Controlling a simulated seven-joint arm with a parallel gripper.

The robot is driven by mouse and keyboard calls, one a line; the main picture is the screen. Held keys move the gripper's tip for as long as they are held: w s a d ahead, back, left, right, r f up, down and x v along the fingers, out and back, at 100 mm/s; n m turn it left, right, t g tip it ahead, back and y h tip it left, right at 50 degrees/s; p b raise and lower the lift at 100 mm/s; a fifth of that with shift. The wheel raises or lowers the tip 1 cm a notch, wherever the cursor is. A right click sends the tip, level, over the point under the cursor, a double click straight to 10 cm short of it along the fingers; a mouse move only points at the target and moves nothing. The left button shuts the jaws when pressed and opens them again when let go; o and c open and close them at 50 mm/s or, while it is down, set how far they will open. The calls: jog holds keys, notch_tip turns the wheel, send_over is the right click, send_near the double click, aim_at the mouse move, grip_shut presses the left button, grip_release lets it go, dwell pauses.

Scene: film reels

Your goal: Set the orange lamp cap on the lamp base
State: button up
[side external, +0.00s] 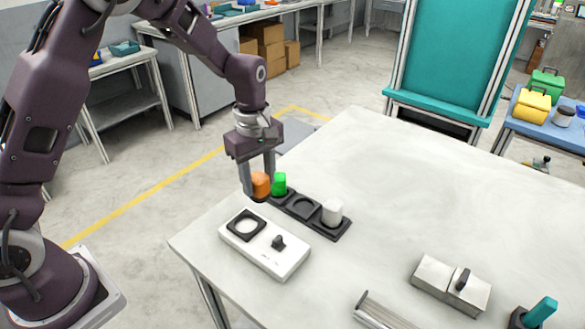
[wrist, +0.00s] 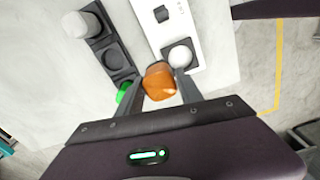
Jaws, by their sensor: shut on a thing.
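The orange lamp cap (side external: 260,184) is between the fingers of my gripper (side external: 257,187), which is shut on it. The cap also shows in the wrist view (wrist: 159,83). It is at the left end of the black rack (side external: 288,201); I cannot tell whether it touches the rack. The lamp base (side external: 272,260) is a white box on the table, in front of the rack. It has a black square socket (side external: 236,218) with a round white centre and a black switch (side external: 278,243). In the wrist view a white dome (wrist: 180,56) shows in the socket.
The rack holds a green cap (side external: 280,184) close beside the orange one, an empty slot (side external: 303,205) and a white cap (side external: 332,212). A metal box (side external: 450,285), a ribbed metal piece (side external: 380,310) and a teal-handled item (side external: 540,312) stand at right. The table's middle is clear.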

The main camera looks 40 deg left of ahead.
jog(key=shift+s+a+f, duration=0.15)
jog(key=shift+s+f, duration=0.6)
jog(key=shift+f, duration=0.25)
jog(key=shift+s+a+f, duration=0.1)
jog(key=shift+s+f, duration=0.6)
jog(key=shift+f, duration=0.3)
jog(key=shift+s+a+f, duration=0.15)
jog(key=shift+s+f, duration=0.6)
jog(key=shift+f, duration=0.25)
jog(key=shift+f, duration=0.6)
jog(key=o, duration=1.1)
notch_tip(320, 180, up, 11)
